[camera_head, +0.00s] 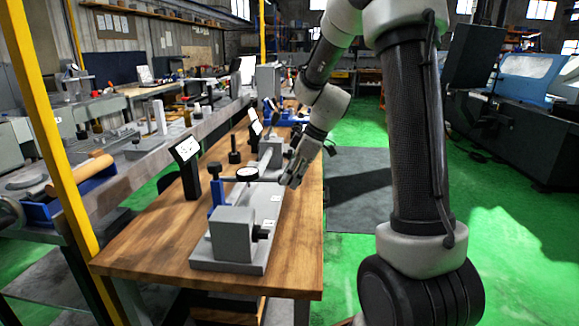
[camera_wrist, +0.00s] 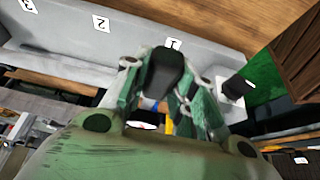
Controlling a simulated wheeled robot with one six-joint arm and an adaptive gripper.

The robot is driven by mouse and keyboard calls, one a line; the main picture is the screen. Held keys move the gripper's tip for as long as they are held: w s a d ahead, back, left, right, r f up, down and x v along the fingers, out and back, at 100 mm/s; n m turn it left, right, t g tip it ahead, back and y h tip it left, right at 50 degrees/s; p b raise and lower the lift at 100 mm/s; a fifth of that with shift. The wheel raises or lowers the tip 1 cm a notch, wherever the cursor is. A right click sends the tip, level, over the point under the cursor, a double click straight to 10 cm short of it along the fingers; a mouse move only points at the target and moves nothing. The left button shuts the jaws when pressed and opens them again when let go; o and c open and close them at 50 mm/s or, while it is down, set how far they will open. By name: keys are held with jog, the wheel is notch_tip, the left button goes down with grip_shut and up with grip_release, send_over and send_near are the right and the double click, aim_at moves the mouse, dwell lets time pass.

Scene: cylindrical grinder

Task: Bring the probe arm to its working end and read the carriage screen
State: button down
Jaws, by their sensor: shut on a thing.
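My gripper (camera_head: 288,178) is at the right side of the grey cylindrical grinder (camera_head: 233,236), low over its long base. In the wrist view, the fingers of my gripper (camera_wrist: 164,88) are closed on a black rounded handle (camera_wrist: 167,68). I cannot tell whether this handle belongs to the probe arm. Small tags on the grey base (camera_wrist: 62,52) show 3, 2 and 1. A tilted black-framed screen (camera_head: 187,150) stands left of the grinder; its marks are too small to read. A second screen (camera_head: 255,121) stands farther back. I cannot tell which is the carriage screen.
The grinder stands on a wooden bench (camera_head: 165,248) with bare wood at its front left. A blue post (camera_head: 217,193) and a round black-rimmed part (camera_head: 247,174) rise close to my gripper. A yellow post (camera_head: 52,140) stands left.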

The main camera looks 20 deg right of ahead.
jog(key=shift+s+f, duration=0.1)
jog(key=shift+f, duration=0.55)
jog(key=c, duration=1.2)
grip_release()
jog(key=shift+f, duration=0.1)
jog(key=shift+o, duration=0.2)
jog(key=v, duration=1.2)
jog(key=shift+d, duration=0.25)
jog(key=shift+s, duration=0.1)
